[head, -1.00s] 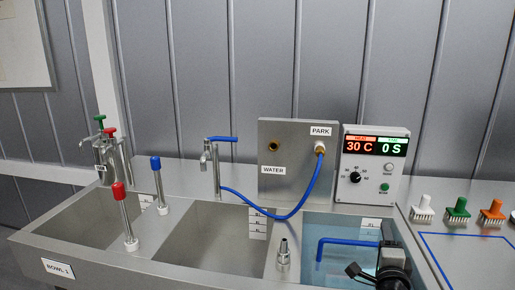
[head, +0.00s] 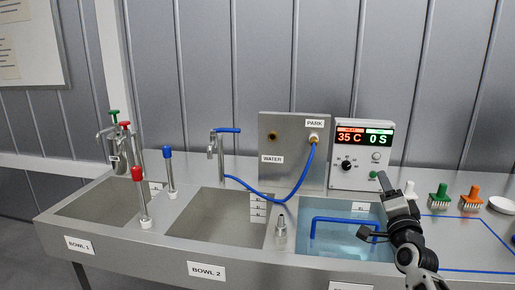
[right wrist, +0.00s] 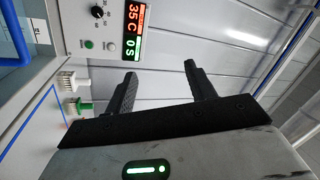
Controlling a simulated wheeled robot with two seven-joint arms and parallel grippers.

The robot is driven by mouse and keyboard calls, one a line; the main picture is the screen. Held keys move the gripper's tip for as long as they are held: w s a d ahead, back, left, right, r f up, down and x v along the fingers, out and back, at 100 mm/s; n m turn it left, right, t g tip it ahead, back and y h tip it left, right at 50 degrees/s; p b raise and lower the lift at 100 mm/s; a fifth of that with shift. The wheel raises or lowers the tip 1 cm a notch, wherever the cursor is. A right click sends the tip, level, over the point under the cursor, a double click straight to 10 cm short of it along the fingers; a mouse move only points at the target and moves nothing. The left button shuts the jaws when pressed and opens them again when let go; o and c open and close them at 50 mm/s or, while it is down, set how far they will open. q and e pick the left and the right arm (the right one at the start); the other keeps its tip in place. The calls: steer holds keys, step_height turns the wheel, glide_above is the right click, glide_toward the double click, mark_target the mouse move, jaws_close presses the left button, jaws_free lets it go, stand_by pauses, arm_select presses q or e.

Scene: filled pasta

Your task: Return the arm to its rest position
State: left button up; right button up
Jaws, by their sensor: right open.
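My right arm enters the head view at the lower right, with its gripper (head: 385,205) raised over the right-hand end of the water-filled bowl. In the right wrist view the two black fingers (right wrist: 160,76) stand apart with nothing between them. The control box (head: 358,155), reading 35 C and 0 S, stands behind; it also shows in the right wrist view (right wrist: 110,22). In the head view a fingertip overlaps the box's lower right corner near its green button; the wrist view shows the fingers clear of the box. My left gripper is not in view.
The water-filled bowl (head: 335,244) has a blue rod-like handle (head: 345,220). White, green (head: 438,196) and orange (head: 470,196) brushes stand to the right. A blue hose (head: 285,198) runs from the tap to the park plate (head: 290,150). Two empty bowls lie left.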

step_height(320, 180, up, 4)
steer(key=w+n+y, duration=0.1)
steer(key=n+y, duration=0.1)
steer(key=n, duration=0.1)
step_height(320, 180, down, 8)
steer(key=d+n+g+h, duration=0.2)
steer(key=n+g, duration=0.2)
steer(key=n, duration=1)
steer(key=s+a+f+g+y, duration=0.2)
steer(key=s+a+f, duration=0.3)
steer(key=s+f, duration=0.4)
steer(key=s+a+f+g+y, duration=0.1)
steer(key=s+a+f+g, duration=0.1)
steer(key=s+a+f, duration=0.75)
steer(key=s+a+f+g, duration=0.1)
steer(key=s+f, duration=0.2)
steer(key=s, duration=0.3)
steer(key=s+a+f+g+y, duration=0.1)
steer(key=s+f, duration=0.2)
steer(key=s, duration=0.4)
steer(key=s+a+f+g, duration=0.1)
steer(key=s+f, duration=0.2)
steer(key=s, duration=0.3)
steer(key=shift+s+a+f+m, duration=0.15)
steer(key=shift+a+m, duration=0.2)
steer(key=shift+m, duration=0.05)
